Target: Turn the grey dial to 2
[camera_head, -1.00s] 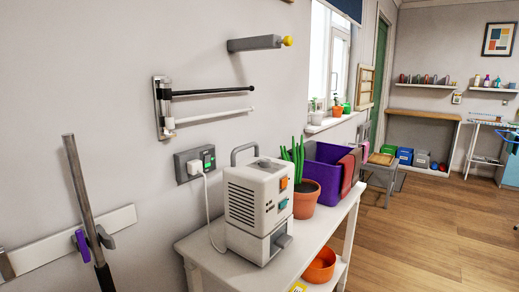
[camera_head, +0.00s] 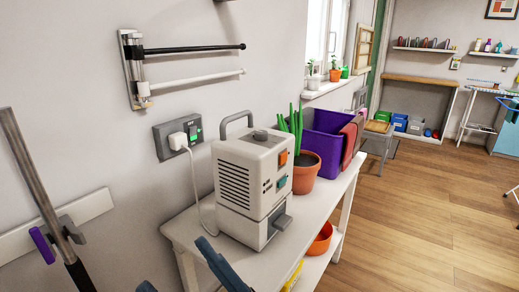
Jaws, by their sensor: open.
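A white dryer-like box (camera_head: 250,182) with side vents and a grey top handle stands on the white table against the wall. A small grey dial (camera_head: 261,134) sits on its top face near the handle. The dial's setting and any numbers are too small to read. My gripper (camera_head: 176,264) shows only in part at the bottom edge, as two dark blue fingers set apart. It is open and empty, in front of and below the box, not touching the dial.
A terracotta pot with a green plant (camera_head: 306,164) and a purple crate (camera_head: 325,142) stand right of the box. A plugged white cord runs to the wall socket (camera_head: 179,134). Rails (camera_head: 190,67) jut from the wall above.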

